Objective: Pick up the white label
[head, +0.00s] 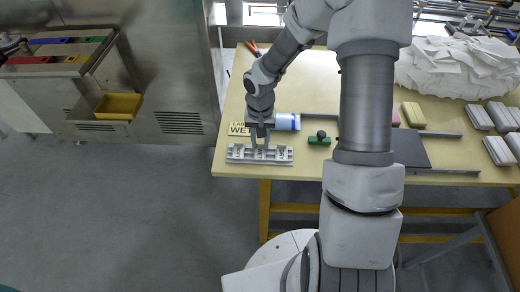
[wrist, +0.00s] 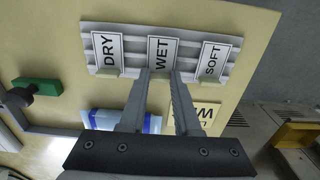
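A light grey ribbed rack (wrist: 88,50) holds three white labels with black print: the DRY label (wrist: 107,50), the WET label (wrist: 161,52) and the SOFT label (wrist: 211,60). The rack (head: 236,153) also shows near the table's front left corner in the head view. My gripper (wrist: 161,73) points down at the middle label, WET, with its fingertips apart at the label's lower edge, one on each side. The fingers hide whatever lies there, so I cannot tell whether they press on it. Beige blocks show below the DRY and SOFT labels.
A cream card with black print (head: 240,128) and a blue-and-white roll (head: 286,122) lie behind the rack. A green block with a dark knob (head: 320,140) stands to the right. A white heap (head: 460,66) fills the back right. Floor lies left of the table.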

